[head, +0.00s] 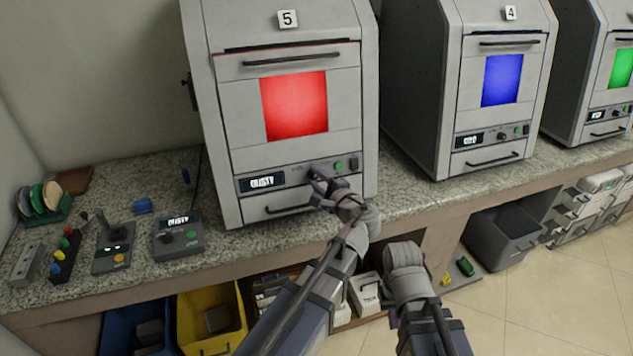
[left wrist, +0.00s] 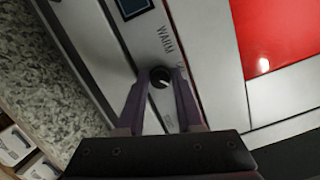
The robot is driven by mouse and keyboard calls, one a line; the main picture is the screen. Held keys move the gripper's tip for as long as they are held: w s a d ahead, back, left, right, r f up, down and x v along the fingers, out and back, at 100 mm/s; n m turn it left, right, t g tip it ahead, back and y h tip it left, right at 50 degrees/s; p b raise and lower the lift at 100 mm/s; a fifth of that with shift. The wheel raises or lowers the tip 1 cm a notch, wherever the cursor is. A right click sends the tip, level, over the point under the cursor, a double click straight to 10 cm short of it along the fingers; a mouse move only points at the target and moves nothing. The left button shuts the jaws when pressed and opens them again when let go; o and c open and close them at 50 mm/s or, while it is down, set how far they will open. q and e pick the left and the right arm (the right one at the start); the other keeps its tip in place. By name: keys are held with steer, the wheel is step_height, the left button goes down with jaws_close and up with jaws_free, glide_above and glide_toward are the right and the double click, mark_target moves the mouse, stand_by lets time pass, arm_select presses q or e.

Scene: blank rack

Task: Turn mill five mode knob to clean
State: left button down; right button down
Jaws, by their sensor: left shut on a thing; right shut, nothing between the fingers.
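Mill five (head: 240,150) is the grey machine with the "5" plate and a red window (head: 294,106). Its front panel has a display (head: 262,183), a green button (head: 339,165) and a dark button. My left gripper (head: 319,178) is at the panel, just left of the green button. In the left wrist view its purple fingers (left wrist: 160,90) are shut on the sides of the dark round mode knob (left wrist: 160,77). A small pale mark shows on the knob. "WARM" is printed beside it; other labels are partly covered or unreadable. My right forearm shows at the lower middle, its fingers hidden.
The mill's lower drawer handle (head: 288,209) is just below my left gripper. Mill four (head: 490,90), with a blue window, stands to the right. Small control boxes (head: 178,236) crowd the counter at left. Yellow bin (head: 212,315) and grey bin (head: 503,228) are below the counter.

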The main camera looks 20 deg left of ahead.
arm_select(q)
steer(key=shift+f+m, duration=0.1)
steer(key=shift+m, duration=1.1)
steer(key=shift+t+b, duration=0.3)
steer(key=c, duration=0.6)
jaws_free()
steer(key=shift+o, duration=0.2)
steer(key=shift+s, duration=0.1)
